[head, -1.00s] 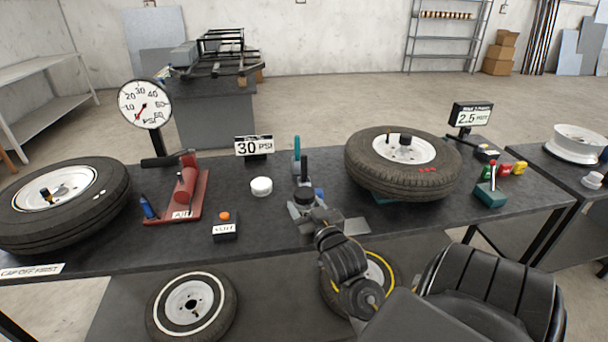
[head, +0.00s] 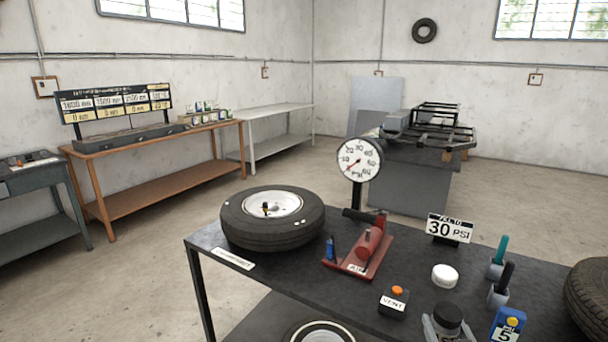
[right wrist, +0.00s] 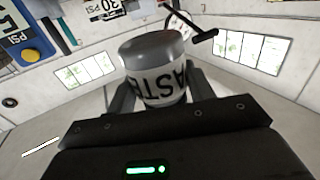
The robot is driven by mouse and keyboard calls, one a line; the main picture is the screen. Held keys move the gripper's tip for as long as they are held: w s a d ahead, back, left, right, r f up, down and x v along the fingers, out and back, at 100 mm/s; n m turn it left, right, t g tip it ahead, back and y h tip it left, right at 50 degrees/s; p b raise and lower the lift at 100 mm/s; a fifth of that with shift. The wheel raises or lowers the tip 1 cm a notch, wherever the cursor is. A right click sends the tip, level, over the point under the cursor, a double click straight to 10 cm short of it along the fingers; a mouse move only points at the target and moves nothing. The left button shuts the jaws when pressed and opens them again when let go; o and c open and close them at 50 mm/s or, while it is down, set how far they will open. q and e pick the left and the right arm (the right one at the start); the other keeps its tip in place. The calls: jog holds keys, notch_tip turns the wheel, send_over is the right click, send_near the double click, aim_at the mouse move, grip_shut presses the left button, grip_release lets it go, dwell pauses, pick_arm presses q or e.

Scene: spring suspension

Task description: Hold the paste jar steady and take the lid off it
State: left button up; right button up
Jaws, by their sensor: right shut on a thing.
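The paste jar (right wrist: 166,85) is a pale jar with large dark letters reading "ASTE" on its side, and it stands between my right gripper's fingers in the right wrist view. Its grey lid (right wrist: 152,45) sits on top of it. In the head view the jar's dark lid (head: 448,316) shows at the bottom edge. My right gripper (head: 443,328) is shut around the jar; its fingers also show in the right wrist view (right wrist: 158,100). The lower part of the jar is hidden in the head view. My left gripper is in neither view now.
A white round object (head: 445,275) lies on the dark bench (head: 300,272). Nearby are a vent box (head: 393,303), a red air pump (head: 362,252), a 30 PSI sign (head: 449,228), handled tools in holders (head: 498,258) and a blue gauge (head: 508,326). A tire (head: 272,232) lies at the left.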

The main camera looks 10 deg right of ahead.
jog(key=a+r+n+y, duration=0.2)
jog(key=a+y, duration=0.1)
jog(key=a, duration=0.8)
jog(key=shift+a, duration=0.35)
